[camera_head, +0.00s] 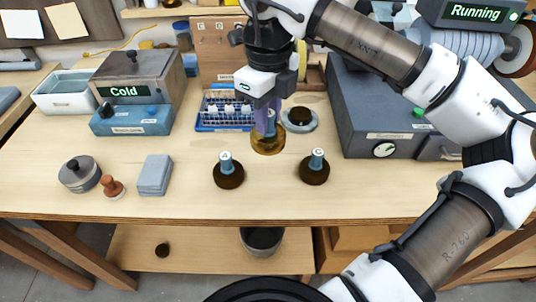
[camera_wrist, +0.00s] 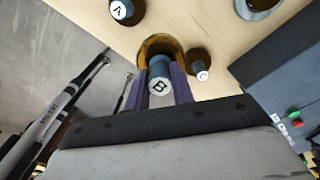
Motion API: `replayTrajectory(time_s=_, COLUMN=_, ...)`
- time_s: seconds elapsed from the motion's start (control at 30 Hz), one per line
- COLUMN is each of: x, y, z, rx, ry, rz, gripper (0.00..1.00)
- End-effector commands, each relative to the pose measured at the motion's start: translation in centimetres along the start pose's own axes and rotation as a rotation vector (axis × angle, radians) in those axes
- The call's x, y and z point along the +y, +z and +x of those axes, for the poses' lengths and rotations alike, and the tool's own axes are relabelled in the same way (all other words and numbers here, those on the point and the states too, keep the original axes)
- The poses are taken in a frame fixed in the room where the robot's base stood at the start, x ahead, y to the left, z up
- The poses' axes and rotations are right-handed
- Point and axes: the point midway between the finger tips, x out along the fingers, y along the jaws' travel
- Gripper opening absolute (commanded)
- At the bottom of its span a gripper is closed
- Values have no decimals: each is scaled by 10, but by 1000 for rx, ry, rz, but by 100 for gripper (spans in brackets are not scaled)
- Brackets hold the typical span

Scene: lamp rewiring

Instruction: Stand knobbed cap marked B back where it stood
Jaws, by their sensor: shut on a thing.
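The knobbed cap marked B (camera_wrist: 160,86) has a blue knob with a pale lettered top and a broad amber base. The base also shows in the head view (camera_head: 268,145). My gripper (camera_head: 268,124) points down, its purple fingers shut on the knob from both sides. I cannot tell whether the base touches the bench. Cap A (camera_head: 228,173) and cap C (camera_head: 314,169), with dark brown bases and blue knobs, stand upright nearer the front edge, left and right of B. In the wrist view, A (camera_wrist: 122,10) and C (camera_wrist: 201,72) flank B.
A round grey dish (camera_head: 314,124) with a dark piece stands behind right. A blue rack (camera_head: 222,124) is behind left, and a large grey machine (camera_head: 372,110) is at right. A grey block stack (camera_head: 155,175) lies left. Bench between A and C is clear.

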Motion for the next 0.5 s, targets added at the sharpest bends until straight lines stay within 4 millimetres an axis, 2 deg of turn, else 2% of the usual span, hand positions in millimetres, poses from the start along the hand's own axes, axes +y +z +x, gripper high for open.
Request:
replayTrajectory(time_s=0.1, x=1, y=0, z=30, rx=0, ry=4, rz=-3, gripper=0)
replayTrajectory(time_s=0.2, x=0, y=0, z=51, rx=0, ry=3, rz=-1, gripper=0)
replayTrajectory(time_s=0.5, x=-2, y=0, z=84, rx=-1, ry=2, rz=0, gripper=0)
